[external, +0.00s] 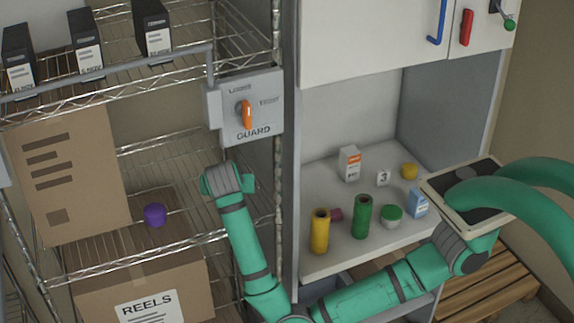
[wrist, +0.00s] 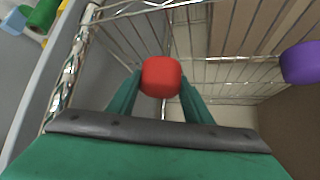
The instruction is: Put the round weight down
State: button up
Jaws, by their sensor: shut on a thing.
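A red round weight (wrist: 161,77) is between the two green fingers of my gripper (wrist: 160,88) in the wrist view. The gripper is shut on it, and the weight is held in front of the wire shelving. In the external view, the end of my arm is by the wire rack, below the guard switch. My fingers and the red weight are hidden there. A purple round object (external: 155,215) sits on the rack's middle level, left of my arm's end. It also shows at the right edge of the wrist view (wrist: 301,63).
A wire shelf (external: 165,150) has uprights and rails close to my arm. A cardboard box (external: 70,180) stands at left, and a REELS box (external: 150,290) is below. The guard switch (external: 245,110) is just above.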

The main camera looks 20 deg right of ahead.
jog(key=w, duration=0.1)
jog(key=w+d, duration=0.1)
jog(key=w, duration=0.1)
jog(key=shift+d, duration=0.1)
jog(key=shift+f, duration=1.75)
jog(key=o, duration=1.3)
jog(key=shift+f, duration=0.1)
jog(key=shift+o, duration=0.2)
jog(key=v, duration=1.2)
